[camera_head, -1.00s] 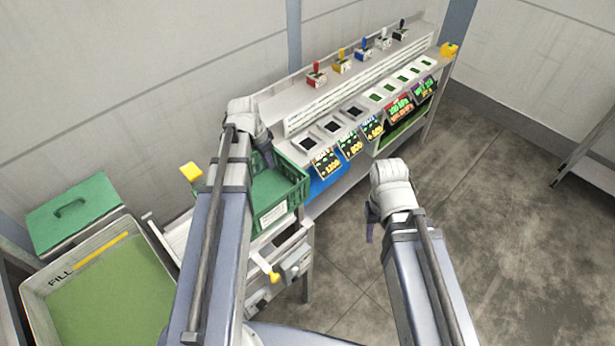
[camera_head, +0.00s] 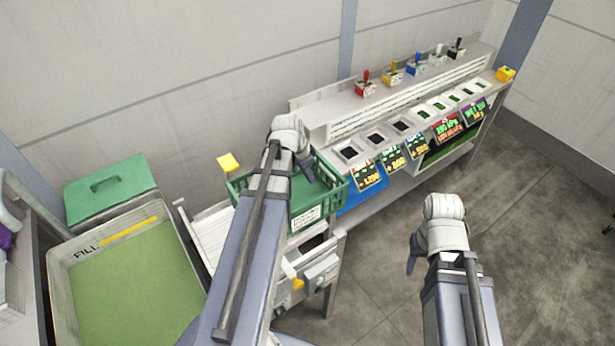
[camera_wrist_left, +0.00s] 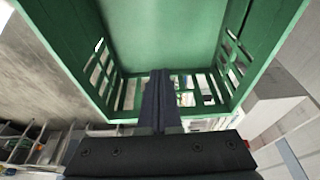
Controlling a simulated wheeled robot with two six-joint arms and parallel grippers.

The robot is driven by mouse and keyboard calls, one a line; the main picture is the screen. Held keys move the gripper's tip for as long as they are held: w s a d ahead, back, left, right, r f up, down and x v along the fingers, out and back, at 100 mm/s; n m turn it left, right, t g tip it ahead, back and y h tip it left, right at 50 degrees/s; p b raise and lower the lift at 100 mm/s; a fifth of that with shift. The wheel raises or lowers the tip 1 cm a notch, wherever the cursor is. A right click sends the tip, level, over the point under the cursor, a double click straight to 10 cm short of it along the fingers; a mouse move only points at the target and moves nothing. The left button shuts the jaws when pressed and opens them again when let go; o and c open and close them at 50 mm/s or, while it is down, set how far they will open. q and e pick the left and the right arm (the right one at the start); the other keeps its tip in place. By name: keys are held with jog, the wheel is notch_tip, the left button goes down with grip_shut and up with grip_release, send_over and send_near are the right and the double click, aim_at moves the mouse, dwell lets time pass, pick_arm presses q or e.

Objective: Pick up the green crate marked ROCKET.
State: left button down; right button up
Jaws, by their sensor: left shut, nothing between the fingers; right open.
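A green crate (camera_head: 331,196) with slotted walls stands on a grey stand left of the row of displays. It has a white label on its front, too small to read. My left gripper (camera_head: 308,173) is over the crate in the head view, its fingers shut and empty. In the left wrist view the closed fingers (camera_wrist_left: 160,82) overlap the crate's slotted end wall; I cannot tell whether they touch it. The crate (camera_wrist_left: 165,35) fills the upper part there. My right gripper (camera_head: 411,264) hangs over the floor to the right, away from the crate, open and empty.
A bin marked FILL (camera_head: 62,285) with a green inside stands at the left, beside a green lidded box (camera_head: 110,192). A counter with coloured levers (camera_head: 366,85) and lit displays (camera_head: 367,176) runs along the back wall. Floor at the right is clear.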

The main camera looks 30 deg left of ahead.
aim_at(333, 174)
pick_arm(q)
jog(key=b+x, duration=0.4)
jog(key=x, duration=0.2)
jog(key=shift+b, duration=0.3)
jog(key=shift+w+d+r, duration=0.15)
jog(key=shift+w+d, duration=0.1)
jog(key=shift+w, duration=0.35)
jog(key=shift+w+d+r, duration=0.1)
jog(key=shift+w+d, duration=0.2)
jog(key=shift+w, duration=0.35)
jog(key=shift+w+d+p, duration=0.3)
jog(key=shift+w, duration=0.15)
jog(key=w, duration=0.1)
jog(key=w+d, duration=0.1)
jog(key=w, duration=0.1)
jog(key=shift+w+d, duration=0.1)
jog(key=shift+d, duration=0.25)
jog(key=shift+s, duration=0.25)
